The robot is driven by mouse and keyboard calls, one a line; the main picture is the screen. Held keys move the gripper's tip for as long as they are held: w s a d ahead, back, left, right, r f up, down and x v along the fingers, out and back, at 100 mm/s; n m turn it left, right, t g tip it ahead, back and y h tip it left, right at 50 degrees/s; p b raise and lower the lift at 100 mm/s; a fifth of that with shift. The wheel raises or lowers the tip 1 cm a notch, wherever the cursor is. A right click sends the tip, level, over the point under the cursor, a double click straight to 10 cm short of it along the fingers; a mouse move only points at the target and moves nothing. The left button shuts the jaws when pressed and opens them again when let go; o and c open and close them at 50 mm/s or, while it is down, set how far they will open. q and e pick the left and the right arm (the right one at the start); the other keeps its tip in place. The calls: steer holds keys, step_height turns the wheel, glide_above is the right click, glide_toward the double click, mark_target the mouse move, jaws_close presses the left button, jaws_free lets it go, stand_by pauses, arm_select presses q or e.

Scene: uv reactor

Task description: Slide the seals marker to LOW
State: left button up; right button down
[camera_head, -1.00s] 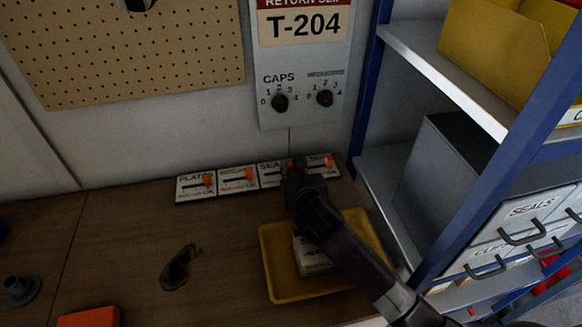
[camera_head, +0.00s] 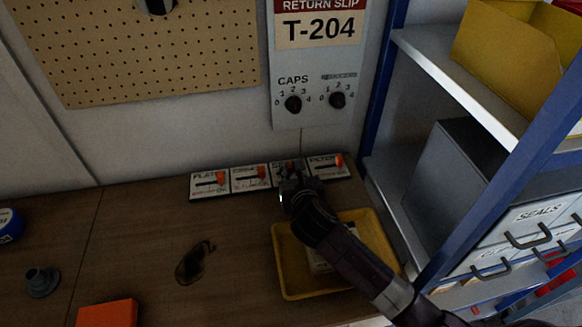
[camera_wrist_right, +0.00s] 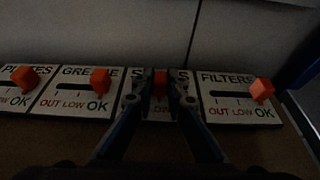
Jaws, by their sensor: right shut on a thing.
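The SEALS panel (camera_head: 277,172) is third in the row of panels at the back of the bench, largely covered by my right gripper (camera_head: 291,180) in the head view. In the right wrist view, the orange seals marker (camera_wrist_right: 160,80) is between the two fingers, which are shut on it. It stands near the middle of its panel's width. The fingers hide most of the panel's lettering and slot. My left gripper is in neither view.
The PLATES (camera_head: 209,184), GREASE (camera_head: 250,179) and FILTERS (camera_head: 328,166) panels flank it, with their orange markers towards OK. A yellow tray (camera_head: 287,284) lies under my right arm. Blue-framed shelves (camera_head: 418,45) stand on the right. The bench's left part is mostly open.

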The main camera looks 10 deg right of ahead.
steer(key=c, duration=2.2)
jaws_free()
steer(key=shift+d, duration=0.15)
steer(key=shift+o, duration=1.3)
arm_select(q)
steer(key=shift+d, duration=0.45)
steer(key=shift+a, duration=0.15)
arm_select(e)
steer(key=shift+s, duration=0.1)
steer(key=v, duration=1.1)
steer(key=shift+s+r, duration=0.25)
steer(key=shift+s, duration=0.1)
